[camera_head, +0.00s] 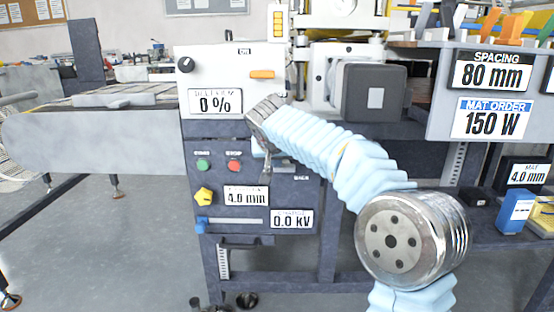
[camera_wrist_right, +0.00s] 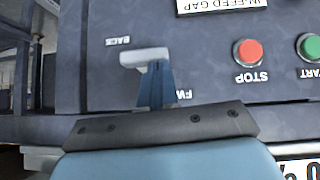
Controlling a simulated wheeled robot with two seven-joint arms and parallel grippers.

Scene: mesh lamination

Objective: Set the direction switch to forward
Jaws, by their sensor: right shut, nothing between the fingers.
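The direction switch (camera_wrist_right: 133,58) shows in the right wrist view as a light grey lever on the dark panel. That view is turned upside down. The lever lies just below the BACK label, and the partly covered FWD label is lower right. My right gripper (camera_wrist_right: 157,88) is shut and empty, its narrow blue fingers reaching up to the lever; they overlap it in the picture, and I cannot tell whether they touch. In the head view my right gripper (camera_head: 265,152) is at the machine's front panel and hides much of the switch area. My left gripper is out of view.
The green START button (camera_head: 203,165) and red STOP button (camera_head: 234,166) sit left of the gripper. A yellow knob (camera_head: 203,196) and a blue slider knob (camera_head: 202,224) are lower. A grey box (camera_head: 373,92) stands right, above my forearm. Floor is open at lower left.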

